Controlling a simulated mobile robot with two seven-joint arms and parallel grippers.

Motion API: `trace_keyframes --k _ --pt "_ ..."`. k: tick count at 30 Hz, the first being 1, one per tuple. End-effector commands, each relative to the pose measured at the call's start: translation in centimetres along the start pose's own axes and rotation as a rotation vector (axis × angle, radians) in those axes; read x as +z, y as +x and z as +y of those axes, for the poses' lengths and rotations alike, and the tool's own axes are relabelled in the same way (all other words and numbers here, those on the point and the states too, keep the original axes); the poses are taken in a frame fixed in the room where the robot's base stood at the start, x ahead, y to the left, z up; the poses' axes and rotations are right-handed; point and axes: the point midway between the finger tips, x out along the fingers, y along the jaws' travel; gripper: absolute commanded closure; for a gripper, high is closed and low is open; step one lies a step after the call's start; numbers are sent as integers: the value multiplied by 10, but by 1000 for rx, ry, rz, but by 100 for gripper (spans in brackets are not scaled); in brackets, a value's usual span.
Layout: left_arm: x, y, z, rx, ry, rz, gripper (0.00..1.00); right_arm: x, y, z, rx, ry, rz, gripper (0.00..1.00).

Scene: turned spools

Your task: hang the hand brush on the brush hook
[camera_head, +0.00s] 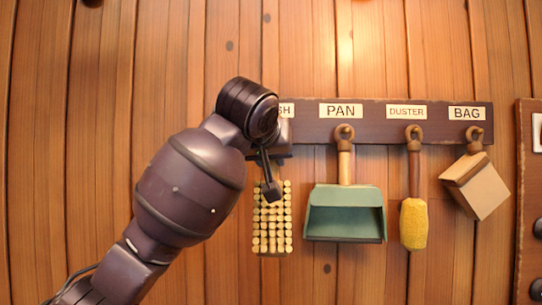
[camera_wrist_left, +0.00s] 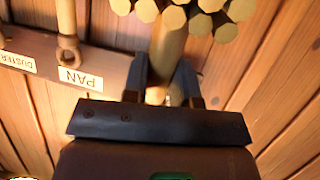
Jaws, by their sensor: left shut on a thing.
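The hand brush (camera_head: 272,220) hangs below my left gripper (camera_head: 268,180), its cream bristle tufts facing the head camera. In the left wrist view, the brush's bristle ends (camera_wrist_left: 190,18) are at the top, and its wooden handle (camera_wrist_left: 167,50) runs down between the two dark fingers of the left gripper (camera_wrist_left: 163,80). The left gripper is shut on the handle, in front of the left end of the dark rack board (camera_head: 375,135). My arm covers the brush hook and most of its label (camera_head: 287,110), so I cannot tell whether the brush touches the hook.
A green dustpan (camera_head: 345,215) hangs under the PAN label, close right of the brush. A yellow duster (camera_head: 413,222) and a tan bag-like block (camera_head: 476,185) hang farther right. Another dark board (camera_head: 527,200) is at the right edge. The plank wall left of my arm is clear.

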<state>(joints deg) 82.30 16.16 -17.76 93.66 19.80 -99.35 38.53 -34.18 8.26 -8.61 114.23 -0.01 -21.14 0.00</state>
Motion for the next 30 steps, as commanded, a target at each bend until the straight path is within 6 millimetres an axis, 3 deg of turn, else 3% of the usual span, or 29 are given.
trace_keyframes --k 30 --pt "-17 45 -9 0 0 0 100 7 -4 0 2 4 -17 100"
